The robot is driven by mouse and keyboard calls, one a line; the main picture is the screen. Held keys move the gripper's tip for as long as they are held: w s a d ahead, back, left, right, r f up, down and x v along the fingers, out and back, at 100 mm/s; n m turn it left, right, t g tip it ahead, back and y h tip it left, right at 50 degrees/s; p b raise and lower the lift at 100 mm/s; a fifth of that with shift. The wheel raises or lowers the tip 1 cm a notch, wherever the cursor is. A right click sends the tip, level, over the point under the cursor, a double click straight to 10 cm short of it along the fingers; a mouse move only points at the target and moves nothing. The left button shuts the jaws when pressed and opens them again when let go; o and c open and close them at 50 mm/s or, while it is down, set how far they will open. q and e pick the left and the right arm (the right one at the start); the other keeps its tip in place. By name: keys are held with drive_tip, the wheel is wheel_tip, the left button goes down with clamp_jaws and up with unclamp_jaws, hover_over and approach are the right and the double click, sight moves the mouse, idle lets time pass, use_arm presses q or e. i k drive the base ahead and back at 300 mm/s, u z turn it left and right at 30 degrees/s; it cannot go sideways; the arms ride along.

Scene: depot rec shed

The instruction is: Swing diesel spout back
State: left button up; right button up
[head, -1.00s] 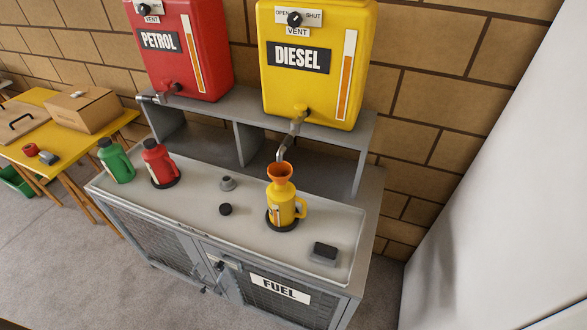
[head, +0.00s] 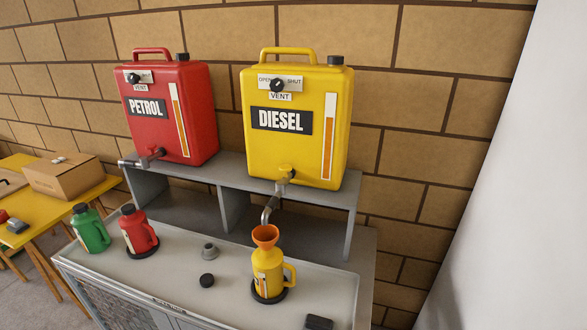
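The yellow diesel container (head: 293,155) stands on the grey shelf, with a vent knob (head: 277,85) on its front. Its metal spout (head: 272,205) comes out of the yellow tap at the bottom and hangs forward and down. The spout's end is just above an orange funnel (head: 265,235). The funnel sits in the mouth of a yellow jug (head: 267,272), upright on a black round base on the cabinet top. Neither of my grippers is in view.
The red petrol container (head: 168,115) stands left of the diesel one, its spout (head: 140,161) turned to the left. Green (head: 90,230) and red (head: 138,232) jugs stand on the cabinet top (head: 180,270) at left. A black cap (head: 207,281), a grey fitting (head: 210,251) and a black block (head: 318,322) lie there.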

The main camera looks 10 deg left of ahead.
sight(273, 203)
drive_tip(key=u, duration=0.05)
drive_tip(key=k, duration=0.5)
drive_tip(key=u, duration=1.05)
drive_tip(key=i, duration=0.65)
drive_tip(key=z, duration=1.6)
